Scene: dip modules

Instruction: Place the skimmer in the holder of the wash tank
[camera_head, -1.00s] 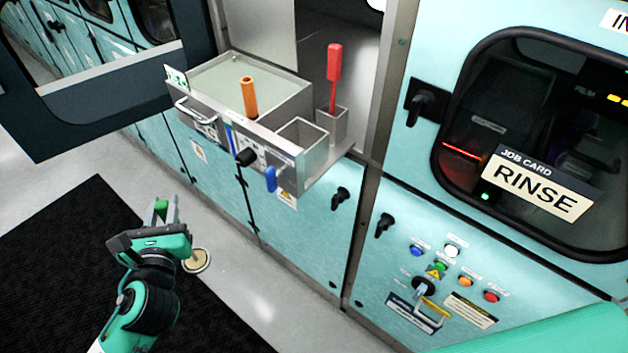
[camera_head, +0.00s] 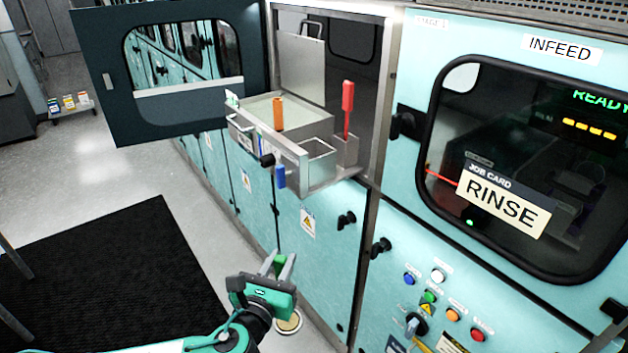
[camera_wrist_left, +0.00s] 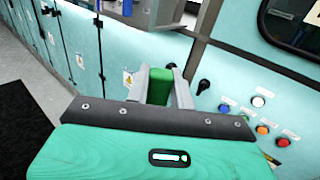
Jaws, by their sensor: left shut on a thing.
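My left gripper (camera_head: 281,265) is shut on the green handle of the skimmer (camera_head: 289,322), whose pale round head shows below the gripper. Its shaft is mostly hidden. The green handle also shows between the fingers in the left wrist view (camera_wrist_left: 160,86). The gripper is in front of the teal cabinet, below and apart from the steel wash unit. The large tank (camera_head: 236,120) has an orange-handled tool (camera_head: 278,114) standing in it. A smaller open square box (camera_head: 318,150) is at its right. A red-handled tool (camera_head: 347,105) stands in a narrow holder (camera_head: 346,152). My right gripper is out of view.
An open dark door (camera_head: 105,90) is at the left of the tank. A black knob (camera_head: 267,160) and a blue handle (camera_head: 280,177) stick out from the tank front. Cabinet handles (camera_head: 346,219) also stick out.

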